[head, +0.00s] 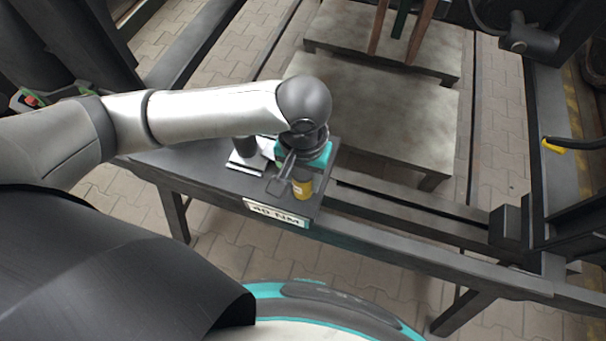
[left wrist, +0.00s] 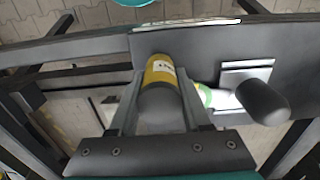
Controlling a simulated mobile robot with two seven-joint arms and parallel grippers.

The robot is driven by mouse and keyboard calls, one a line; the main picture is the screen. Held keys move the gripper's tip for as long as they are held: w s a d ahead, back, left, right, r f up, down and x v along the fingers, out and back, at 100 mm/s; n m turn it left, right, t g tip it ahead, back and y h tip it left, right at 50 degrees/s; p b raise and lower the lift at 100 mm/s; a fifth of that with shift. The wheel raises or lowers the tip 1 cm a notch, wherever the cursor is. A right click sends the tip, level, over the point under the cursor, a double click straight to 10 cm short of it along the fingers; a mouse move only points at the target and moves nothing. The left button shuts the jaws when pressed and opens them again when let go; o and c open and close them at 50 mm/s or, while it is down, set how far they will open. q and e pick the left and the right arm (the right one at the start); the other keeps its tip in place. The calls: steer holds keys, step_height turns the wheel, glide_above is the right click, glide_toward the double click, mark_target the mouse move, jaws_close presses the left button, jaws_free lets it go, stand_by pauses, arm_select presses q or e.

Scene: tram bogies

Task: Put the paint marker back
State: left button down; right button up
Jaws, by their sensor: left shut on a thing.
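The paint marker, which I take to be the yellow cylinder with a dark grey rounded cap (left wrist: 162,72), is between the fingers of my left gripper (head: 290,184). Its yellow body (head: 303,190) shows in the head view, at the front right corner of the dark shelf (head: 195,170). My left gripper is shut on it, and the fingers also show in the left wrist view (left wrist: 160,92). I cannot tell whether its base touches the shelf. My right gripper is not in view.
A dark rounded cylinder (left wrist: 262,100) stands by a pale plate (head: 245,163) on the shelf, close to the held thing. A white and green item (left wrist: 207,96) lies nearby. A "40 NM" label (head: 276,213) is on the shelf's front edge. Dark frame rails (head: 430,262) run to the right.

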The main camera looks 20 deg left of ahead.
arm_select(q)
steer(key=shift+c, duration=1.8)
jaws_free()
step_height(320, 180, up, 12)
steer(key=p, duration=0.3)
steer(key=shift+r+p, duration=0.15)
steer(key=shift+p, duration=0.25)
